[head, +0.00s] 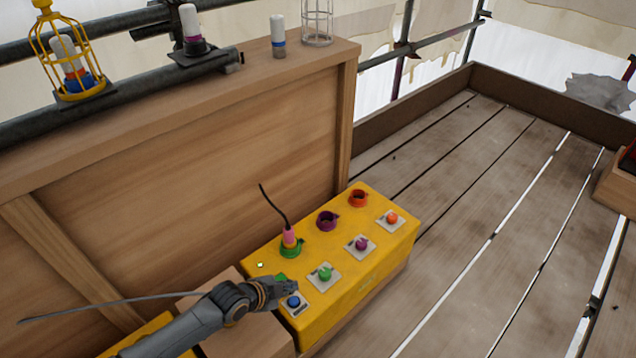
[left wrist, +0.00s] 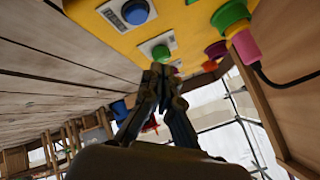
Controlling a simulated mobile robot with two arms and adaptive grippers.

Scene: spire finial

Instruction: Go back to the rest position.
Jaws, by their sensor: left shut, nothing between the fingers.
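My left gripper (head: 290,284) is shut and empty, at the front left of the yellow control box (head: 345,262), by the blue button (head: 293,301). In the left wrist view its closed fingertips (left wrist: 160,74) appear just below the green button (left wrist: 160,51) in the picture; I cannot tell whether they touch the box. The blue button (left wrist: 134,11) shows uncovered there. The green button (head: 324,273) stands right of the gripper in the head view. My right gripper is not in view.
A pink plug (head: 289,236) with a black cable sits in the green socket (head: 291,251). The purple socket (head: 327,221) and orange socket (head: 358,198) look empty. A wooden panel (head: 220,165) stands behind.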

